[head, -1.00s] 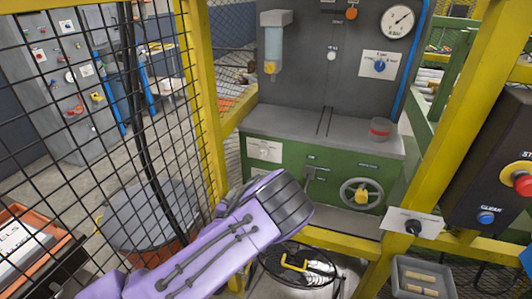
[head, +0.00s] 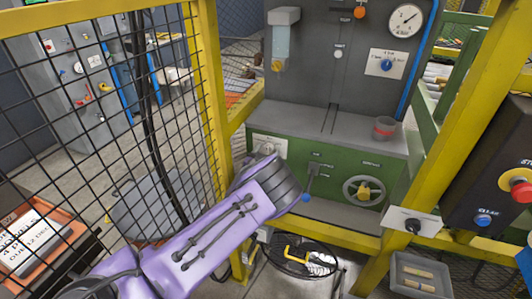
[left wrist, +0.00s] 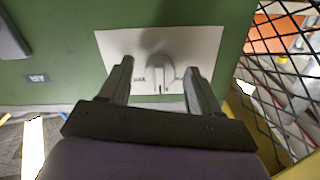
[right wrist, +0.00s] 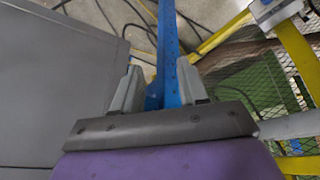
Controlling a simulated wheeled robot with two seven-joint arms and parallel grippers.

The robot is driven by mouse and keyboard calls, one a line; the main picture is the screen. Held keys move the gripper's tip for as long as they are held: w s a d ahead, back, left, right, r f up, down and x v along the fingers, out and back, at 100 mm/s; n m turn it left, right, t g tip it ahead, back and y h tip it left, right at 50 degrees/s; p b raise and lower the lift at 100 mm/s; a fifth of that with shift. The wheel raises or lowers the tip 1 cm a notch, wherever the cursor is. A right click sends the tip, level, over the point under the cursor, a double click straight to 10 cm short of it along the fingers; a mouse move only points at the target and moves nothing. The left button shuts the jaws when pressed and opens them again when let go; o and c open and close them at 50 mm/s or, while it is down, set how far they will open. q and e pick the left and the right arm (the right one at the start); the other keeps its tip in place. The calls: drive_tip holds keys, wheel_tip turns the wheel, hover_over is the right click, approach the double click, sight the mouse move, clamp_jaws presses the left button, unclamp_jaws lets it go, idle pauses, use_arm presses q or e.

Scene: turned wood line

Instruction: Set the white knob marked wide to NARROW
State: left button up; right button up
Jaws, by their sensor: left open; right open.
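The white knob (left wrist: 157,76) sits on a white plate (left wrist: 112,48) on the green panel in the left wrist view. In the head view the plate (head: 268,142) is partly covered by my left gripper (head: 268,160). In the left wrist view the open fingers of the left gripper (left wrist: 158,84) point at the plate, one on each side of the knob, with no clear contact. My right gripper (right wrist: 157,82) is open and empty, away from the panel.
The green machine front also carries a lever with a blue tip (head: 307,196) and a handwheel (head: 363,190). A yellow frame post (head: 210,80) and black mesh (head: 110,130) stand left. A blue post (right wrist: 168,45) is beyond my right fingers.

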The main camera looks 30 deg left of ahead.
use_arm(q)
drive_tip(key=c, duration=1)
drive_tip(key=shift+c, duration=0.2)
drive_tip(key=shift+n, duration=0.3)
drive_tip(key=n+b, duration=0.1)
drive_tip(key=n, duration=0.4)
drive_tip(key=n+b, duration=0.1)
drive_tip(key=n, duration=0.5)
drive_tip(key=shift+d, duration=0.15)
drive_tip(key=o, duration=1)
